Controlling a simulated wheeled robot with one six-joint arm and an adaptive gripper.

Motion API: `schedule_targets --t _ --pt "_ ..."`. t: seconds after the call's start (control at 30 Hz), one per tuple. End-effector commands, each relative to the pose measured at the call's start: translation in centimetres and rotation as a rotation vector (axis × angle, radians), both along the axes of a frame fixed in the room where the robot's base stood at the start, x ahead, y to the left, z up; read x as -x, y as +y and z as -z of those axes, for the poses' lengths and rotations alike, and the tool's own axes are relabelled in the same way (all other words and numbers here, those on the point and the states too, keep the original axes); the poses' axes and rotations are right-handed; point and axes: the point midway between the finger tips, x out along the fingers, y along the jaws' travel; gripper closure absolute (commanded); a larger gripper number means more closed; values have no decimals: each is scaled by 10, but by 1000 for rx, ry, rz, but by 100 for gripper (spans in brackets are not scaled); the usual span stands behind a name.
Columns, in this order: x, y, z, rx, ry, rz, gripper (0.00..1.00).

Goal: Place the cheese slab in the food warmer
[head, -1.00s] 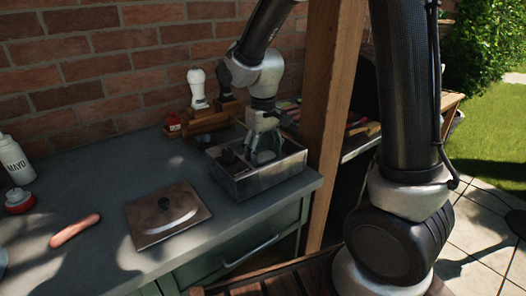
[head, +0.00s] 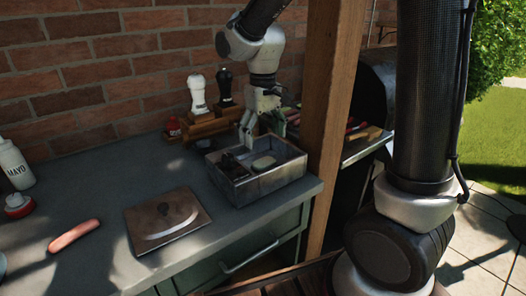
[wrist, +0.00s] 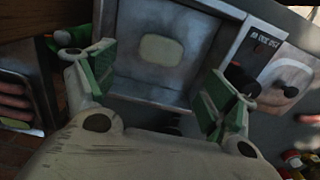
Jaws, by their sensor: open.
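The food warmer (head: 258,186) is an open metal box near the right end of the grey counter. The cheese slab (head: 264,162), pale and rounded, lies inside it in the right-hand compartment. In the wrist view the slab (wrist: 161,50) lies flat on the floor of the food warmer (wrist: 140,98), apart from the walls. My gripper (head: 263,136) is above the back of the warmer, with its fingers spread and empty. In the wrist view the green-padded fingers (wrist: 160,90) stand wide apart, with nothing between them.
A metal lid (head: 167,222) with a knob lies on the counter left of the warmer. A sausage (head: 74,235) and a mayo bottle (head: 14,165) are farther left. Pepper and salt mills (head: 197,92) stand in a wooden rack behind. A wooden post (head: 330,110) rises close to the right.

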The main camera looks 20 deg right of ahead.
Motion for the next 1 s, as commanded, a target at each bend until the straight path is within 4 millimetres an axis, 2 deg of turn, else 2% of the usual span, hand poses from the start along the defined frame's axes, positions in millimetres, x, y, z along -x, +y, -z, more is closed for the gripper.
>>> schedule_targets --t 0.03,0.13,0.33,0.83,0.93,1.0 --pt "-1 0 -12 -2 -5 0 15" --pt "0 0 -30 -1 -3 0 15" --pt "0 0 -48 0 0 0 15" --pt "0 0 -48 -1 -3 -11 15" --pt "15 -6 -35 9 23 -20 15" --pt "36 -19 -36 5 14 -18 15"
